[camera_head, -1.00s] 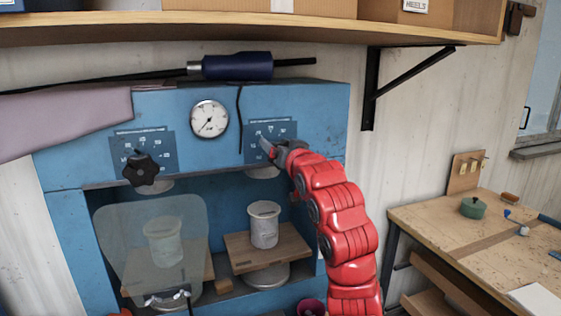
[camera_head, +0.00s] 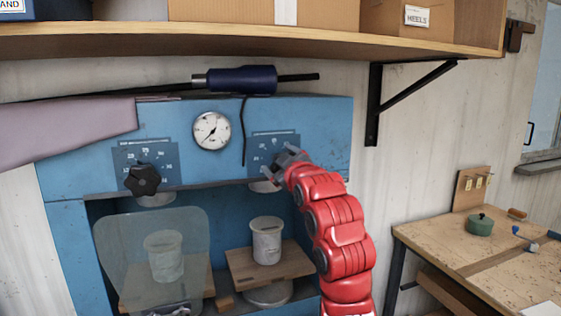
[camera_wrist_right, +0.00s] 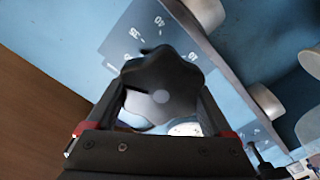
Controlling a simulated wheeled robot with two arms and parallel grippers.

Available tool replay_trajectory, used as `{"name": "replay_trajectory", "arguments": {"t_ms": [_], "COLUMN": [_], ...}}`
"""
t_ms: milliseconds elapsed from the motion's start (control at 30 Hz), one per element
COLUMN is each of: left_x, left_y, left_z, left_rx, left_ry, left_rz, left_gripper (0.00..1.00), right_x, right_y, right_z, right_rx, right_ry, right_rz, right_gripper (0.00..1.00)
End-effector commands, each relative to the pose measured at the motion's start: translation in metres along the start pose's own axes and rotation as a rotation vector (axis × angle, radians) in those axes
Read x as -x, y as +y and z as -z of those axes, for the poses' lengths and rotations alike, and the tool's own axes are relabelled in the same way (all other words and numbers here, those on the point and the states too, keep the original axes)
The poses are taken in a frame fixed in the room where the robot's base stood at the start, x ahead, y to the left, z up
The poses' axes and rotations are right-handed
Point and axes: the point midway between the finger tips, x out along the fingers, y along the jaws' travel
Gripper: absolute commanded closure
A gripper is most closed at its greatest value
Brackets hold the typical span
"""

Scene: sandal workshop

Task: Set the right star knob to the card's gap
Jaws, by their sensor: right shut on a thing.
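The right star knob (camera_wrist_right: 160,85) is black and lobed, and it fills the middle of the right wrist view. My right gripper (camera_wrist_right: 163,98) is shut on it, one finger on each side. In the head view my right gripper (camera_head: 276,168) is at the right dial plate (camera_head: 263,145) on the blue press front and hides most of the knob. Part of the plate's white scale shows in the wrist view (camera_wrist_right: 137,35), but the knob's pointer setting cannot be read. I cannot make out a card giving a gap. My left gripper is not in view.
A matching black knob (camera_head: 142,180) sits left on the blue press (camera_head: 85,165), with a round gauge (camera_head: 211,131) between. Below are a clear guard (camera_head: 130,235) and a pale cup (camera_head: 266,240). A shelf (camera_head: 250,40) overhangs; a workbench (camera_head: 420,232) stands right.

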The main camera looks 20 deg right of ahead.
Motion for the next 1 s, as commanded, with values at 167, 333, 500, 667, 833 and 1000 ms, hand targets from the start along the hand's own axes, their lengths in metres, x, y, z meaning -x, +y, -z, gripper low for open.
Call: {"name": "replay_trajectory", "arguments": {"t_ms": [167,333,500,667,833,1000], "left_x": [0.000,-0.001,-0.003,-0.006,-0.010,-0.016], "left_y": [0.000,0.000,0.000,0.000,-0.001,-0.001], "left_z": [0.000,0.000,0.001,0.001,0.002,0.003], "left_rx": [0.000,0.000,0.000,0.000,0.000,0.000], "left_ry": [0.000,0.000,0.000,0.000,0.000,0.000], "left_rz": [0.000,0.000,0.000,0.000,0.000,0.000], "left_gripper": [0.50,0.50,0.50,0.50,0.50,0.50], "right_x": [0.000,0.000,0.000,0.000,0.000,0.000], "right_y": [-0.002,-0.004,-0.006,-0.007,-0.007,-0.009], "right_z": [0.001,0.001,0.000,-0.001,-0.002,-0.003], "right_rx": [0.167,0.328,0.490,0.642,0.804,0.966], "right_ry": [0.002,0.003,0.002,0.002,0.001,0.000], "right_rz": [-0.001,-0.001,-0.001,-0.001,-0.002,-0.001], "right_gripper": [0.70,0.70,0.70,0.70,0.70,0.70]}}
